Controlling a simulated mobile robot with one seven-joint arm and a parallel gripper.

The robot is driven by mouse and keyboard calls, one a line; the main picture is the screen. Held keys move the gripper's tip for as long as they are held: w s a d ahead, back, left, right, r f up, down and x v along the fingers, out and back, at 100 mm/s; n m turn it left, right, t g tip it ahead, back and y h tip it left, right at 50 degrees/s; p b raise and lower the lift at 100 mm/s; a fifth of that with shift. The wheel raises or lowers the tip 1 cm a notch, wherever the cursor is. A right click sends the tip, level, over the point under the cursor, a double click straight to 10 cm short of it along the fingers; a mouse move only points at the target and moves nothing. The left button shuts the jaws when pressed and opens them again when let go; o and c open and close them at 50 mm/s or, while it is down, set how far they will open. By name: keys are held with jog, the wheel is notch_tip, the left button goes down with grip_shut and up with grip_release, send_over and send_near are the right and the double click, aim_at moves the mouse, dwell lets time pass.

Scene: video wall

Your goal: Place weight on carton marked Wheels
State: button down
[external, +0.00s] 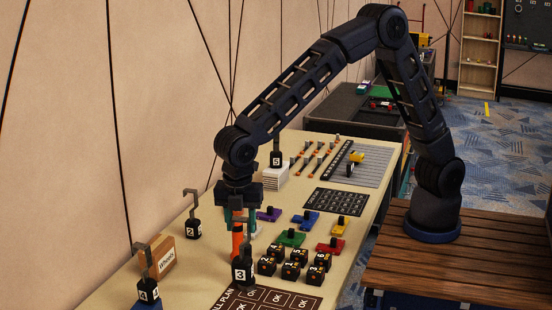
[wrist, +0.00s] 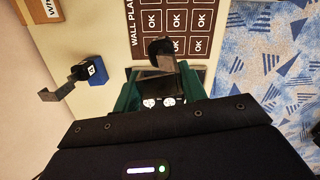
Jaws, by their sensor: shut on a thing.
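The carton marked Wheels (external: 157,253) is a small brown box with a white label, standing at the left side of the table. Its corner with part of the label shows at the top left of the wrist view (wrist: 36,11). My gripper (external: 240,222) points down, right of the carton. It is shut on the black weight marked 3 (external: 242,273), which appears upright by the wall plan board. In the wrist view a dark hooked piece (wrist: 160,50) shows between the green fingers. I cannot tell whether the weight touches the table.
Weight 2 (external: 193,229) stands behind the carton; weight 4 (external: 148,291) is in front on a blue block (wrist: 97,75). Weight 5 (external: 277,158) sits on a white stack. Numbered black blocks (external: 291,270) and coloured pieces (external: 289,238) lie right of my gripper. The wall plan board (external: 270,299) lies in front.

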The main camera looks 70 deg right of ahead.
jog(key=w+d+r+n, duration=0.15)
jog(key=w+r, duration=0.25)
jog(key=w, duration=0.6)
jog(key=w+d+r+n, duration=0.15)
jog(key=w+r, duration=0.25)
jog(key=w, duration=0.7)
jog(key=w+d+r+n, duration=0.2)
jog(key=w+d+r, duration=0.25)
jog(key=w, duration=0.25)
jog(key=w+d+r+n, duration=0.25)
jog(key=w+d, duration=0.25)
jog(key=w, duration=0.3)
notch_tip(320, 180, down, 20)
jog(key=shift+d+r+m+t, duration=0.2)
jog(key=shift+r+m+t, duration=0.05)
jog(key=shift+m+t, duration=0.2)
jog(key=shift+s+f, duration=0.1)
jog(key=shift+f, duration=0.05)
jog(key=c, duration=0.8)
grip_release()
